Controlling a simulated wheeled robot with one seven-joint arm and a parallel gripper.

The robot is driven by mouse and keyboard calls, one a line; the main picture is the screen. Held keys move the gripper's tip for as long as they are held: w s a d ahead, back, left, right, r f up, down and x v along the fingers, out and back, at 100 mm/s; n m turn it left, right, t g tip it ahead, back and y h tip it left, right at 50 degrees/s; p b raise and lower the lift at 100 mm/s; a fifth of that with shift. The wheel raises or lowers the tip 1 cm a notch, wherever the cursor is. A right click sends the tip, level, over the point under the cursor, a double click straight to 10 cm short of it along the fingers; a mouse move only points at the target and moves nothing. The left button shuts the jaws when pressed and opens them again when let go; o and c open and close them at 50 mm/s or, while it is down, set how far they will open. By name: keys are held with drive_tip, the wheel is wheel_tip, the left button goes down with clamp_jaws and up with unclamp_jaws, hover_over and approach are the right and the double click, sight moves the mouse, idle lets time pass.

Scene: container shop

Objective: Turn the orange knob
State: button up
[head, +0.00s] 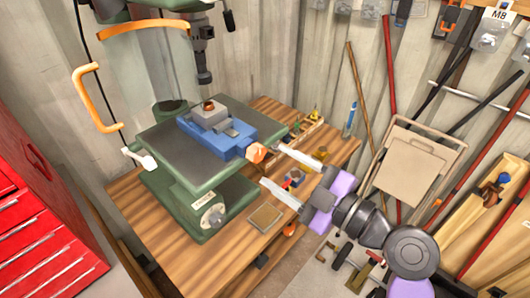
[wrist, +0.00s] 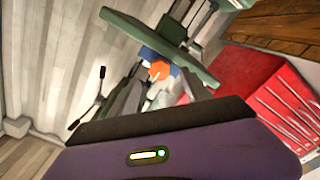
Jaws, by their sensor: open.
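The orange knob (head: 255,152) sits on the right end of a blue vise (head: 215,130) on the green drill press table (head: 160,140). In the wrist view the orange knob (wrist: 159,71) shows near the middle, with the blue vise (wrist: 149,53) behind it. My gripper (head: 272,168) is open and empty. Its two fingers point left toward the knob, one fingertip a little right of it and the other lower. I see no contact with the knob. The fingers are mostly hidden in the wrist view by my purple gripper body.
The drill chuck (head: 203,70) hangs above the vise. The wooden bench (head: 300,225) carries small items, including a grey square block (head: 265,216). A red tool cabinet (head: 40,215) stands at left. A folded beige chair (head: 413,160) leans on the wall at right.

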sight(260, 156)
drive_tip(key=shift+p+x, duration=0.75)
drive_tip(key=shift+x, duration=1.85)
clamp_jaws()
